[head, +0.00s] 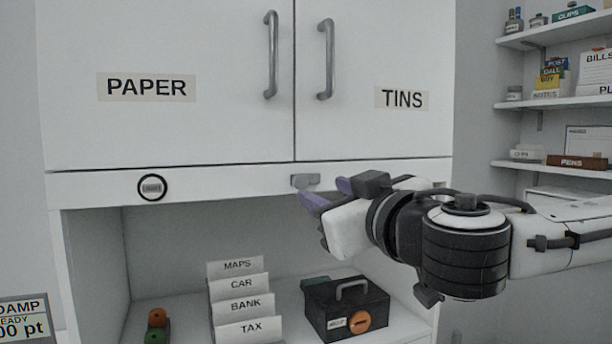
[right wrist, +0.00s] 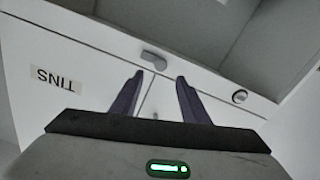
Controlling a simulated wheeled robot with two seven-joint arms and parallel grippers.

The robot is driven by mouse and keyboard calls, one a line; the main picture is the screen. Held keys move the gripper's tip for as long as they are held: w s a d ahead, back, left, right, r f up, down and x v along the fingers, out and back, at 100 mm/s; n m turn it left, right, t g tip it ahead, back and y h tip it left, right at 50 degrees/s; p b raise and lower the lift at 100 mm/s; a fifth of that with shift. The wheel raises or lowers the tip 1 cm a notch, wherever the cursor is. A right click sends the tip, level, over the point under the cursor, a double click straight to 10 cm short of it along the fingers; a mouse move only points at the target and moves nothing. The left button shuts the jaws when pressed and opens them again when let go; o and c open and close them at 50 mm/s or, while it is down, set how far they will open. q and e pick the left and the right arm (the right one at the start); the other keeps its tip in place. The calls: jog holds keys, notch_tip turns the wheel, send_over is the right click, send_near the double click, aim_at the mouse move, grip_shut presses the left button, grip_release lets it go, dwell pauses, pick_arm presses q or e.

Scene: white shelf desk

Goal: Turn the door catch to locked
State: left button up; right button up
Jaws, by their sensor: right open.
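The door catch (head: 305,181) is a small grey bar on the white rail below the two cupboard doors, close to the line where they meet. It lies roughly along the rail, and I see no lock marking on it. It also shows in the right wrist view (right wrist: 154,60), just beyond the fingertips. My right gripper (head: 324,193) is open and empty, its purple fingers close to the catch at its right and lower side in the head view. The right wrist view shows the fingers (right wrist: 160,76) apart, with a gap between them and the catch. My left gripper is not in view.
A round black-ringed dial (head: 153,187) sits on the rail at the left. Door handles (head: 325,60) stand out above. Below are upright file cards (head: 241,305) and a dark box (head: 346,308) with a handle. Side shelves (head: 560,104) hold small goods at the right.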

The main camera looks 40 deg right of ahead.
aim_at(302, 183)
jog(key=p+x, duration=0.5)
jog(key=x, duration=0.3)
jog(key=shift+w, duration=0.1)
jog(key=shift+w+f, duration=0.1)
jog(key=shift+w, duration=0.4)
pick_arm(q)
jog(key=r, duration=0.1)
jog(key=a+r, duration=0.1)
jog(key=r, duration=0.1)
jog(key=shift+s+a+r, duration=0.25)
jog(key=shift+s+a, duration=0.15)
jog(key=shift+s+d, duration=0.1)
pick_arm(e)
grip_shut()
